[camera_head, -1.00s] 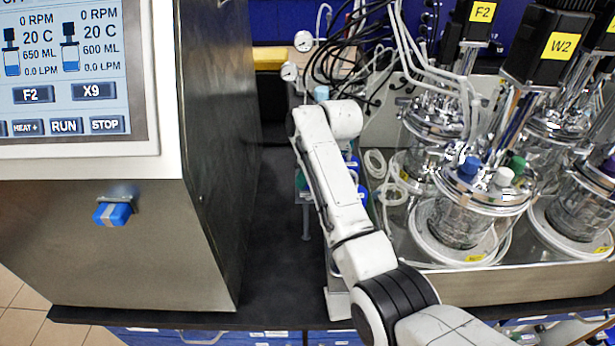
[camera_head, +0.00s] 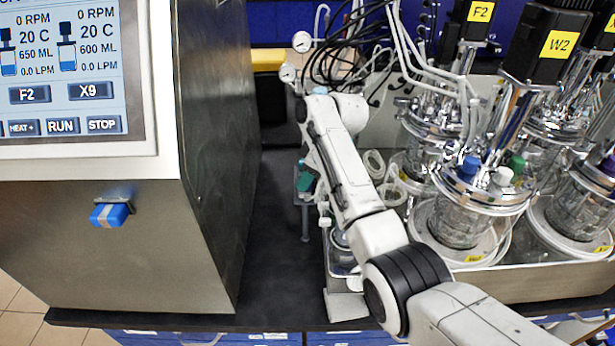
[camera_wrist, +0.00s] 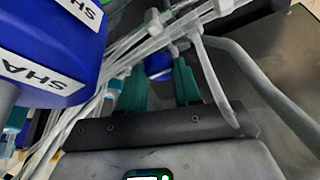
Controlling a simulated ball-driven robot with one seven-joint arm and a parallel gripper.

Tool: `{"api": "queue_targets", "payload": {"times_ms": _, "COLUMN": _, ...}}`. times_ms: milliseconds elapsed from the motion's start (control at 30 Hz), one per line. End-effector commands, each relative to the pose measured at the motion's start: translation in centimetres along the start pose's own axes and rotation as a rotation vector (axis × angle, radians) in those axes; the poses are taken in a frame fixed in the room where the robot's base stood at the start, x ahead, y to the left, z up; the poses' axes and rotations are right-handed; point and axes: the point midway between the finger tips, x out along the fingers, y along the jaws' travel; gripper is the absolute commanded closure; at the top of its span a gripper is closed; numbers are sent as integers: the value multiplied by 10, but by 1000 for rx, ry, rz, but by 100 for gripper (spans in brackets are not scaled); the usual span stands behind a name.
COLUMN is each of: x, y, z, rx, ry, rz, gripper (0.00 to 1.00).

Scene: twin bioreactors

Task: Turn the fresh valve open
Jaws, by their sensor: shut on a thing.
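My gripper (camera_wrist: 158,70) shows in the wrist view with two green fingers. A small round blue part (camera_wrist: 158,64), which looks like a valve knob, sits between the fingertips, and the gripper is shut on it. No label on this part is readable, so I cannot tell by name that it is the fresh valve. White tubes cross in front of the fingers and hide some of it. In the head view my arm covers most of this area; a green part (camera_head: 306,177) shows just left of the arm.
A large blue block marked "SHA" (camera_wrist: 45,40) is close at the wrist view's upper left. The grey control unit (camera_head: 110,260) stands left of my arm. Glass vessels (camera_head: 460,220) with tubes stand right. Dark bench top (camera_head: 270,240) is clear between unit and arm.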

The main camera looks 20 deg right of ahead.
Motion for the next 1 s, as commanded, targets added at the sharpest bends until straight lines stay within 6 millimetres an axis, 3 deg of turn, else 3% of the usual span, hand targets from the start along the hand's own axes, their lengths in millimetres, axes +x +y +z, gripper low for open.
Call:
{"api": "queue_targets", "payload": {"times_ms": 200, "x": -1, "y": 0, "z": -1, "rx": -2, "ry": 2, "rz": 3, "gripper": 97}}
{"api": "queue_targets", "payload": {"times_ms": 233, "x": -1, "y": 1, "z": -1, "rx": -2, "ry": 2, "rz": 3, "gripper": 64}}
{"api": "queue_targets", "payload": {"times_ms": 467, "x": 0, "y": 0, "z": 0, "rx": -1, "ry": 1, "rz": 2, "gripper": 42}}
{"api": "queue_targets", "payload": {"times_ms": 767, "x": -3, "y": 0, "z": 0, "rx": 0, "ry": 1, "rz": 2, "gripper": 41}}
{"api": "queue_targets", "payload": {"times_ms": 1000, "x": -35, "y": 1, "z": 0, "rx": 1, "ry": 4, "rz": 5, "gripper": 41}}
